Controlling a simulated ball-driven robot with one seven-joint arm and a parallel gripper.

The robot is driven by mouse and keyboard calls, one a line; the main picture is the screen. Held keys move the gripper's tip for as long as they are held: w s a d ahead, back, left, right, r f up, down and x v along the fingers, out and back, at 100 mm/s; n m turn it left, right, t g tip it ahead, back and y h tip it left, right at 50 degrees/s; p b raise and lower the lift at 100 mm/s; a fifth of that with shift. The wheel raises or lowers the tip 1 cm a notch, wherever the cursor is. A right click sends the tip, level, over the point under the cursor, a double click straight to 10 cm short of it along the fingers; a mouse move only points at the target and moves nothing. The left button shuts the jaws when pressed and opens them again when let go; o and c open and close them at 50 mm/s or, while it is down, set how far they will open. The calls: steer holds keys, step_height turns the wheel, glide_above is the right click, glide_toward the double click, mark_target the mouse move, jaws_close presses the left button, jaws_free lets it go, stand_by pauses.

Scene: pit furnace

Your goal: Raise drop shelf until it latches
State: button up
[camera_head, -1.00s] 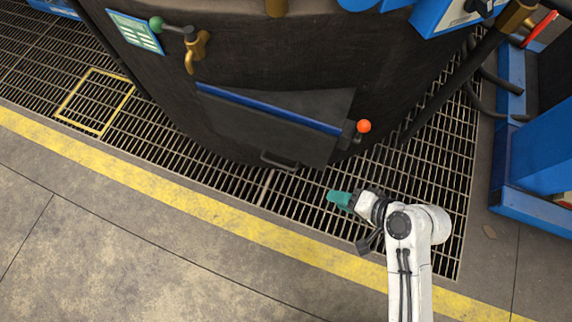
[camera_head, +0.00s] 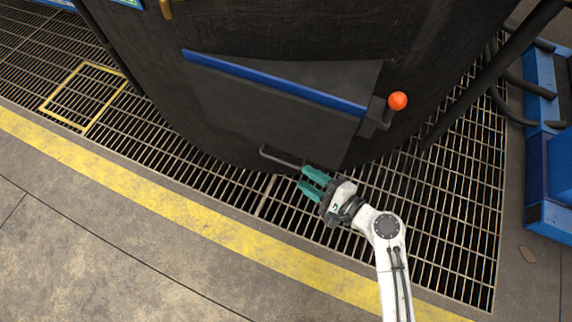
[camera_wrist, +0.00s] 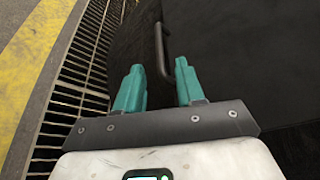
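The drop shelf (camera_head: 260,110) is a dark panel hanging down against the black furnace wall, with a blue strip along its upper edge. A dark bar handle (camera_head: 283,158) sticks out at its lower edge. An orange ball knob (camera_head: 397,101) sits on a dark bracket at the shelf's right end. My gripper (camera_head: 307,180) has teal fingers, spread apart and empty, just below and right of the handle. In the wrist view the handle (camera_wrist: 161,52) shows ahead, between the lines of the two open fingers (camera_wrist: 158,75); I cannot tell whether they touch it.
The black furnace wall (camera_head: 290,30) curves behind the shelf. A floor grating (camera_head: 440,200) lies below, edged by a yellow stripe (camera_head: 150,190). Dark pipes and a blue unit (camera_head: 550,175) stand at the right. The concrete floor in front is clear.

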steer(key=b+x, duration=0.2)
steer(key=x, duration=0.6)
steer(key=shift+w+a, duration=0.1)
steer(key=shift+c, duration=0.3)
jaws_close()
